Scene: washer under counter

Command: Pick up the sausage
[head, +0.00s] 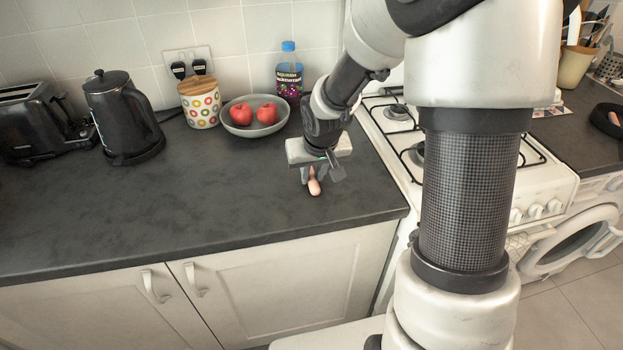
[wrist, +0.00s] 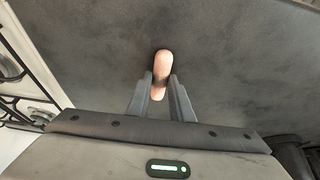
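The sausage (head: 315,188) is small, pinkish and rounded at the end. It is at the dark worktop near the stove side, below my gripper in the head view. In the wrist view the sausage (wrist: 162,66) lies lengthwise between the two grey fingers, its far end sticking out past the tips. My gripper (wrist: 161,78) points down, and its fingers close in on both sides of the sausage with no clear gap. In the head view my gripper (head: 311,178) partly hides the sausage's back end. I cannot tell whether the sausage still touches the worktop.
A grey bowl with two red apples (head: 253,116) stands behind my gripper. A blue-capped bottle (head: 289,77), patterned canister (head: 200,103), black kettle (head: 122,117) and toaster (head: 40,124) line the back. The white stove (head: 540,185) is at right. The worktop's front left (head: 150,215) is clear.

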